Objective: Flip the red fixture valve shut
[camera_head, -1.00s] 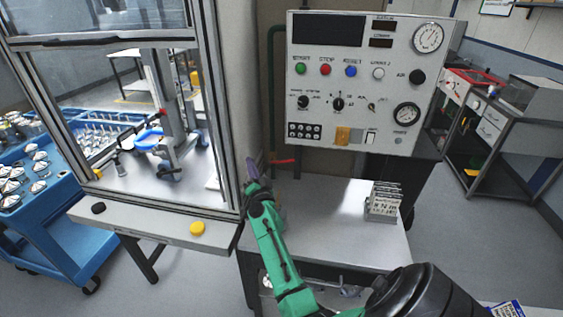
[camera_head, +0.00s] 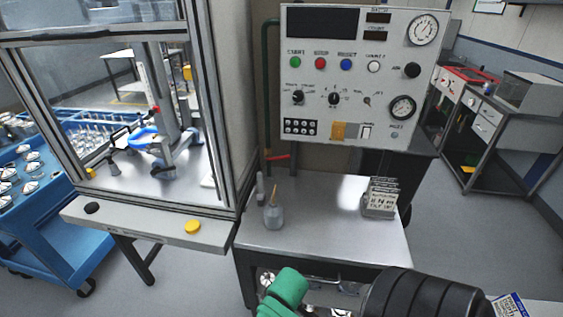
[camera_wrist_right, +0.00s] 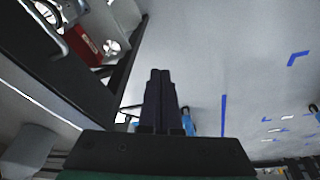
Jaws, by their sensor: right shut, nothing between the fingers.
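The red valve handle (camera_head: 278,157) is on the dark green pipe (camera_head: 268,110) behind the bench, left of and below the control panel. It is small in the head view and lies about level, pointing right. My right arm's green link shows at the bottom of the head view, but its fingers are out of that picture. In the right wrist view my right gripper (camera_wrist_right: 161,85) is shut and empty, over the floor beside a dark frame, far from the valve. My left gripper is in neither view.
The grey bench (camera_head: 325,225) carries a spouted bottle (camera_head: 273,213) and a card stand (camera_head: 380,198). The control panel (camera_head: 350,80) hangs above. The glazed machine enclosure (camera_head: 215,110) stands left. In the wrist view, a red object (camera_wrist_right: 83,45) sits behind the dark frame.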

